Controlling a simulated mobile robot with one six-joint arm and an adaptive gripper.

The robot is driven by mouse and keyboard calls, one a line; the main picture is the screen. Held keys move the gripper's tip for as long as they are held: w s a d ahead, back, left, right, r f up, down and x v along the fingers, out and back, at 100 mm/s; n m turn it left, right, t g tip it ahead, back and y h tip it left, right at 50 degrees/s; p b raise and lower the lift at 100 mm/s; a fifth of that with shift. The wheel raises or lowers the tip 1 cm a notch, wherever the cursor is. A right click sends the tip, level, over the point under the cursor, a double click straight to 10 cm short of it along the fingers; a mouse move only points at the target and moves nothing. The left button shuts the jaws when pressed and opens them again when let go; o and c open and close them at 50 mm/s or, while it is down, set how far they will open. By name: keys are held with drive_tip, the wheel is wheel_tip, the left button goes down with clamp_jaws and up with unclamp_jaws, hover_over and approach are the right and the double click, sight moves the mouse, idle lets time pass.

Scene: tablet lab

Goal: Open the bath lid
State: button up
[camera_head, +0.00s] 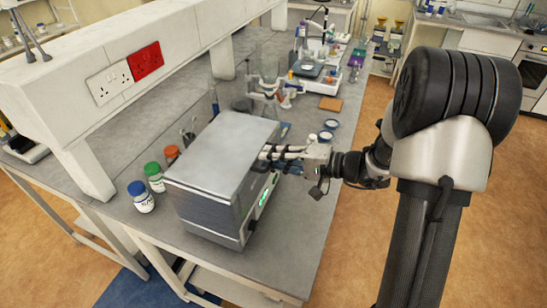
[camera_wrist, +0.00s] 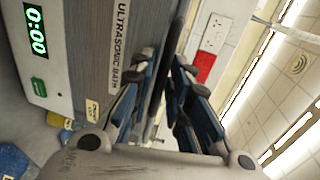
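The ultrasonic bath is a grey box (camera_head: 205,207) on the bench in the head view. Its flat grey lid (camera_head: 222,150) lies level on top, closed. Its front panel with a green display shows in the wrist view (camera_wrist: 62,60). My gripper (camera_head: 266,153) is at the bath's right side, by the lid's edge. In the wrist view, the two blue-and-black fingers of my gripper (camera_wrist: 165,62) stand apart on either side of a thin dark strip, which looks like the lid's edge or handle. Whether they touch it is unclear.
Bottles with blue (camera_head: 140,196), green (camera_head: 155,176) and orange (camera_head: 172,156) caps stand left of the bath. A white shelf with sockets (camera_head: 127,75) runs behind. Small jars (camera_head: 328,129) and lab equipment (camera_head: 312,68) stand farther along the bench.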

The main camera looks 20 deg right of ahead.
clamp_jaws()
idle(0.4)
